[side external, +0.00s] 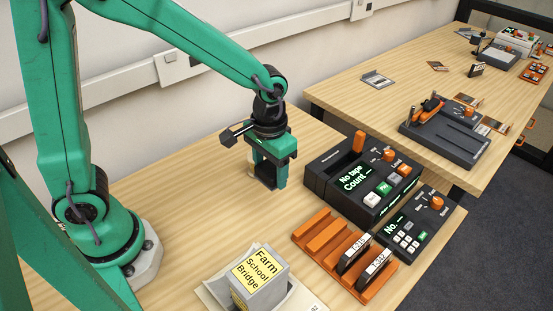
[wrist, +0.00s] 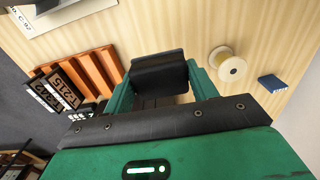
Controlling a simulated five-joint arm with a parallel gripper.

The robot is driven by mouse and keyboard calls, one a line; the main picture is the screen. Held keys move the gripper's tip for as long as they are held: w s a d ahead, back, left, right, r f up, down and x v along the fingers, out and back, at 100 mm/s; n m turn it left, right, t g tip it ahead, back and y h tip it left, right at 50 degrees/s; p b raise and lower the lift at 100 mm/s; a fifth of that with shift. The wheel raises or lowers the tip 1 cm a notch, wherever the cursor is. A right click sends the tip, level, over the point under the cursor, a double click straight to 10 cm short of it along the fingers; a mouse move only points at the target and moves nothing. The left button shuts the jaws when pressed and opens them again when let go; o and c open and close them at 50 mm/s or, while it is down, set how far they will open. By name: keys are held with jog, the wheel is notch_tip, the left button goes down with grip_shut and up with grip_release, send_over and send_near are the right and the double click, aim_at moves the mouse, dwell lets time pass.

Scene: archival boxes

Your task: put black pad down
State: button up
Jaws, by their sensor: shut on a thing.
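My gripper (side external: 267,178) points down, low over the wooden table, to the left of the dark tape machine. In the wrist view my gripper (wrist: 161,84) is shut on the black pad (wrist: 160,72), a dark block with a curved face between the two green fingers. I cannot tell whether the pad touches the table.
A pale spool (wrist: 228,66) and a small blue block (wrist: 272,83) lie right of the gripper in the wrist view. An orange rack (side external: 338,255) holds two labelled cassettes. The tape machine (side external: 350,180) and a grey labelled box (side external: 262,283) stand nearby. Bare table (side external: 190,210) lies left.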

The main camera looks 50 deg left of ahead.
jog(key=w+a, duration=0.3)
jog(key=w, duration=0.9)
jog(key=w+a, duration=0.4)
jog(key=w, duration=0.8)
jog(key=shift+w+a+r, duration=0.2)
jog(key=shift+w+r, duration=0.2)
send_over(303, 127)
notch_tip(303, 127, down, 7)
jog(key=shift+d, duration=0.1)
jog(key=shift+f, duration=2)
jog(key=shift+f, duration=0.15)
jog(key=o, duration=1)
